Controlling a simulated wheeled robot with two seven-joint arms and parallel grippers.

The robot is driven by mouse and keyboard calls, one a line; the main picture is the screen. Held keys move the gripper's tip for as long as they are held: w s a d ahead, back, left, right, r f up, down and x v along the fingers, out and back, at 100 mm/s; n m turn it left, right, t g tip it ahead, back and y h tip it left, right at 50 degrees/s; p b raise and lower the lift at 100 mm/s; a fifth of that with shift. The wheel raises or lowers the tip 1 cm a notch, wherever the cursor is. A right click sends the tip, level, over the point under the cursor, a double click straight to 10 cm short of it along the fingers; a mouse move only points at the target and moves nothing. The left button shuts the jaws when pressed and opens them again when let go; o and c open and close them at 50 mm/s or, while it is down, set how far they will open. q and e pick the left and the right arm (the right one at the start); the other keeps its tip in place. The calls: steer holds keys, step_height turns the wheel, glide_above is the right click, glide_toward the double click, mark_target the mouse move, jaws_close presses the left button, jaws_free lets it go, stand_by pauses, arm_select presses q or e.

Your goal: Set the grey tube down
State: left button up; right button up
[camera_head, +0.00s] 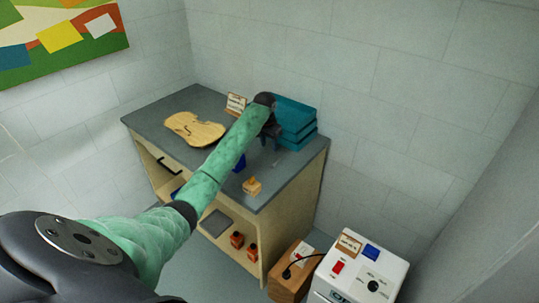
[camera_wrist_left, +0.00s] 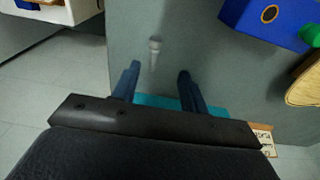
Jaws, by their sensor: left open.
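The small grey tube (camera_wrist_left: 154,52) is on the grey bench top in the left wrist view, just beyond the fingertips and roughly between their lines. It looks apart from both fingers. In the head view a small pale mark beside the gripper may be the tube, but it is too small to be sure. My left gripper (camera_head: 271,136) is over the bench in front of the teal boxes. In the left wrist view its two dark fingers (camera_wrist_left: 158,72) are spread with nothing between them. My right gripper is not in view.
Teal boxes (camera_head: 295,122) are stacked at the bench's back right. A violin body (camera_head: 195,129) lies at the left. A blue box (camera_wrist_left: 262,20) and a small wooden block (camera_head: 252,187) are near the front. A small sign (camera_head: 236,103) stands behind. A white machine (camera_head: 358,270) stands lower right.

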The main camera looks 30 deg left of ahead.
arm_select(q)
steer(key=s+d+f+m+t, duration=0.1)
steer(key=s+d+f+t, duration=0.35)
steer(key=d, duration=0.75)
steer(key=s+d+f+m+t, duration=0.1)
steer(key=s+d+f+t, duration=0.1)
steer(key=s+d+f, duration=0.55)
steer(key=s+d+f+g, duration=0.1)
steer(key=s+d+f, duration=0.2)
steer(key=s+f, duration=0.55)
steer(key=s+d+f+g, duration=0.1)
steer(key=s+d+f, duration=0.15)
steer(key=f, duration=1.15)
steer(key=s+d+f+g, duration=0.1)
steer(key=s+d+f, duration=0.1)
steer(key=s+f, duration=0.65)
steer(key=s+d+f+g, duration=0.1)
steer(key=s+d+f, duration=0.1)
steer(key=s+f, duration=0.9)
steer(key=s+d+f+g, duration=0.1)
steer(key=s+d+f, duration=0.1)
steer(key=s+f, duration=0.9)
steer(key=s, duration=0.4)
steer(key=shift+s+d, duration=0.2)
steer(key=shift+d, duration=0.15)
